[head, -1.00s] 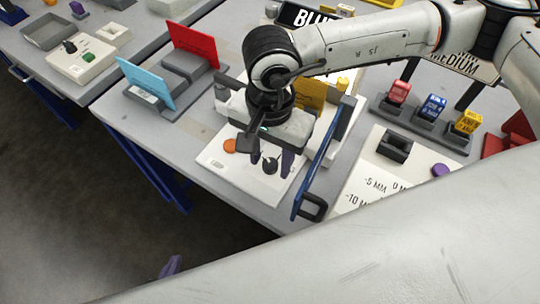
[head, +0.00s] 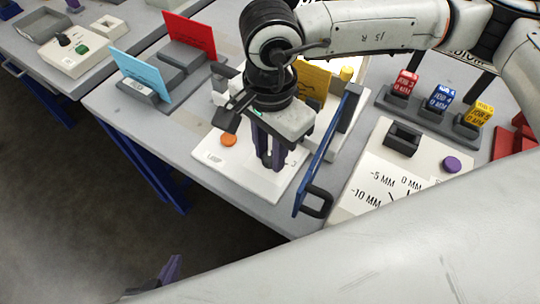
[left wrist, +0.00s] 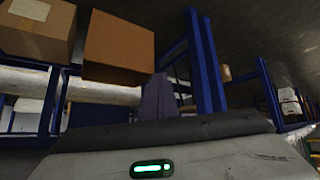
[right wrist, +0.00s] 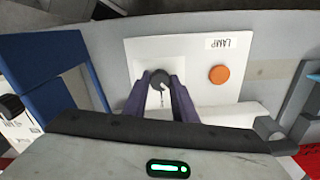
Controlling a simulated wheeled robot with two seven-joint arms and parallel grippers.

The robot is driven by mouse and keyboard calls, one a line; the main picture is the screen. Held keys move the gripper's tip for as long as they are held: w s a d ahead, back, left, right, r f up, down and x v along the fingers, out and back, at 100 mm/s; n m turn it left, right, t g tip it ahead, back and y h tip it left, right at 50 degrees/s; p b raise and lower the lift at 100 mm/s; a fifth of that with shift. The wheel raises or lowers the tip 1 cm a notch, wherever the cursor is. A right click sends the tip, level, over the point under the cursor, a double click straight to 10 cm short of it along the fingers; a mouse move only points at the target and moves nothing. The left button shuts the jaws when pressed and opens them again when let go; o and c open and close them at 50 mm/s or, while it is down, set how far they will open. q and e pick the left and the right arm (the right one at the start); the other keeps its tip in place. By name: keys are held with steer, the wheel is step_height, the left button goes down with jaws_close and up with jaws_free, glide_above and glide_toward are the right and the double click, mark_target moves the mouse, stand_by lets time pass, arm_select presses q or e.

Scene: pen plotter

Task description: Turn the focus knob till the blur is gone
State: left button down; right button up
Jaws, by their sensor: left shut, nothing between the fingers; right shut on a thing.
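The dark round knob (right wrist: 160,77) stands on the white panel (right wrist: 195,58) beside an orange button (right wrist: 219,74) and a LAMP label (right wrist: 231,43). My right gripper (right wrist: 162,88) is shut on the knob, one purple finger on each side. In the head view, the right gripper (head: 271,162) points down at the panel (head: 205,160), and its fingers mostly hide the knob. The orange button (head: 228,141) shows to their left. My left gripper (left wrist: 157,98) is shut and empty, away from the bench; its purple fingertips show low in the head view (head: 172,268). No blur readout is legible.
A blue-framed plate (head: 325,150) with a dark handle (head: 317,202) stands close right of the right gripper. Red, blue and yellow job tags (head: 440,98) stand in a rack further right. Cyan (head: 145,70) and red (head: 190,36) cards stand left.

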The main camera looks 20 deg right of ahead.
steer(key=m+b, duration=0.2)
steer(key=b, duration=0.1)
steer(key=shift+f+m, duration=0.25)
steer(key=shift+m, duration=0.15)
steer(key=m+b, duration=0.2)
steer(key=m, duration=0.1)
steer(key=shift+r+b, duration=0.1)
steer(key=shift+b, duration=0.3)
steer(key=shift+m+b, duration=0.4)
steer(key=shift+m, duration=0.3)
steer(key=shift+r+m+b, duration=0.15)
steer(key=shift+m+b, duration=0.2)
steer(key=shift+m, duration=0.25)
steer(key=o, duration=1)
steer(key=shift+o, duration=0.2)
steer(key=shift+r, duration=0.1)
